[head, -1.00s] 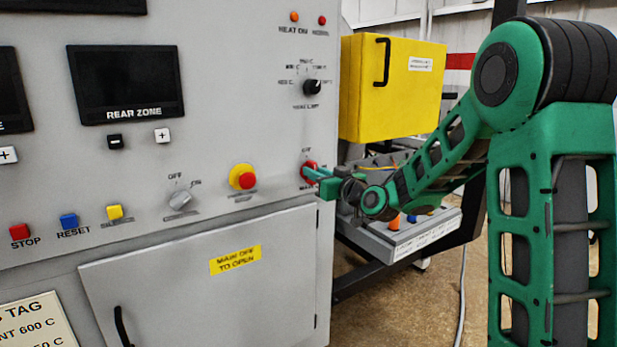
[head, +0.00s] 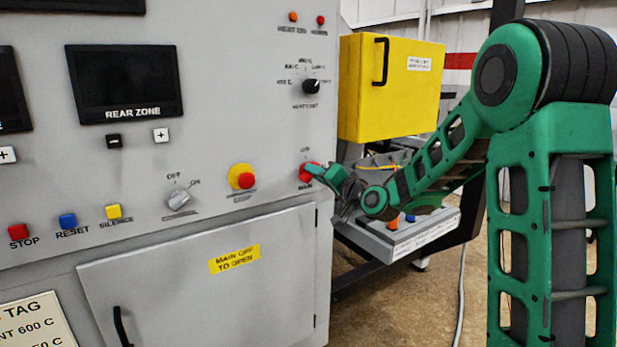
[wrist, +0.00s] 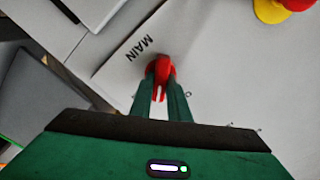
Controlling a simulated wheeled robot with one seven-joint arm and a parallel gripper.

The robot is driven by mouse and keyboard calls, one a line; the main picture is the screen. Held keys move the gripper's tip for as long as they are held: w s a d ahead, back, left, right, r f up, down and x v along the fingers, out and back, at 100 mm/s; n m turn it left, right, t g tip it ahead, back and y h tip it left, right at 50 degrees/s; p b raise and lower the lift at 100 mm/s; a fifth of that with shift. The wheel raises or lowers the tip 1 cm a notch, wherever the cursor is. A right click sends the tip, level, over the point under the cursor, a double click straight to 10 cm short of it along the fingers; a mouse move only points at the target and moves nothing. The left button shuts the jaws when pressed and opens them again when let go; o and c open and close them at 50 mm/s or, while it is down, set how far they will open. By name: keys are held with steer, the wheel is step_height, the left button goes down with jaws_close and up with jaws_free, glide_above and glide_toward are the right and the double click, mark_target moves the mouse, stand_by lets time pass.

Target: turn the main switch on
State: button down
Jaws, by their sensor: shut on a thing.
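The main switch (head: 306,173) is a red rotary knob at the right edge of the grey panel, partly hidden behind my gripper in the head view. My gripper (head: 317,170) is at the panel there, its fingers on the knob. In the wrist view the red main switch (wrist: 161,72) sits between the two green fingertips of my gripper (wrist: 161,92), which are shut on it. The label MAIN stands beside it in that view. The wrist view appears rolled relative to the panel lettering. The fingers hide part of the knob.
A red-and-yellow emergency button (head: 242,177) and an OFF/ON selector (head: 179,199) are left of the switch. A black rotary knob (head: 312,87) is above it. A cabinet door (head: 190,290) labelled MAIN OFF TO OPEN is below. A yellow box (head: 392,88) stands behind at right.

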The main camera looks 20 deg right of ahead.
steer(key=shift+d+f+m, duration=0.1)
steer(key=shift+f+m, duration=0.15)
steer(key=shift+m, duration=1.75)
steer(key=shift+f+m, duration=0.2)
steer(key=shift+m, duration=1.8)
steer(key=shift+f, duration=0.1)
steer(key=shift+d, duration=0.1)
steer(key=c, duration=1.7)
jaws_free()
steer(key=shift+r, duration=0.2)
steer(key=v, duration=1)
steer(key=shift+s+d, duration=0.1)
steer(key=shift+s, duration=0.25)
